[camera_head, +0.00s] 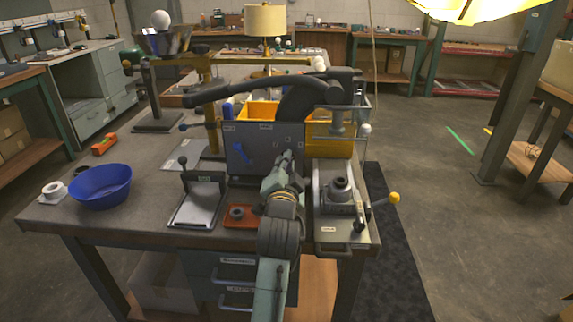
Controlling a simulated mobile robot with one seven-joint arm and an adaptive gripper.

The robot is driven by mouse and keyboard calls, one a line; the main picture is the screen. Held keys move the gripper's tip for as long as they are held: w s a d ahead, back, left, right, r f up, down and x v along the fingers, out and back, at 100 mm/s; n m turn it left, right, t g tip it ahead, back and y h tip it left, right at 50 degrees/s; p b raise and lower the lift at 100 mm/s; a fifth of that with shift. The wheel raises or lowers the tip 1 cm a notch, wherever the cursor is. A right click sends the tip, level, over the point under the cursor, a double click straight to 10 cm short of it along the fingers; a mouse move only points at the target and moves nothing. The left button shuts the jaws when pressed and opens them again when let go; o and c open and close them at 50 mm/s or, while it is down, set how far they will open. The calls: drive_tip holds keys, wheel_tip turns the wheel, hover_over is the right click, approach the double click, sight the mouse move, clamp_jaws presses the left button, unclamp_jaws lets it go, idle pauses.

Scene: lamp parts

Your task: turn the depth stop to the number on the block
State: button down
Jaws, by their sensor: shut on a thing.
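My gripper (287,160) is at the front of a dark grey upright panel (262,140) in the middle of the bench. Its fingers point away from me and are closed on a small part that they hide. I cannot make out whether that part is the depth stop. The panel has a blue lever-like piece (243,152), small pale labels and small fittings. A black curved machine arm (300,100) rises behind it. I cannot pick out a block with a readable number.
A grey machine base (340,198) with a yellow-knobbed lever (393,197) stands right of my arm. Left are a small lever press (197,203), an orange-brown tray (232,221) and a blue bowl (100,186). Yellow bins (262,112) stand behind the panel. Bare bench shows at left.

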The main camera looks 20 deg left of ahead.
drive_tip(key=shift+n, duration=0.3)
drive_tip(key=n+p, duration=0.1)
drive_tip(key=n, duration=0.2)
drive_tip(key=shift+d, duration=0.1)
drive_tip(key=n+p, duration=0.1)
drive_tip(key=n, duration=0.5)
drive_tip(key=shift+p, duration=0.3)
idle(0.4)
drive_tip(key=c, duration=1.6)
unclamp_jaws()
drive_tip(key=shift+c, duration=0.2)
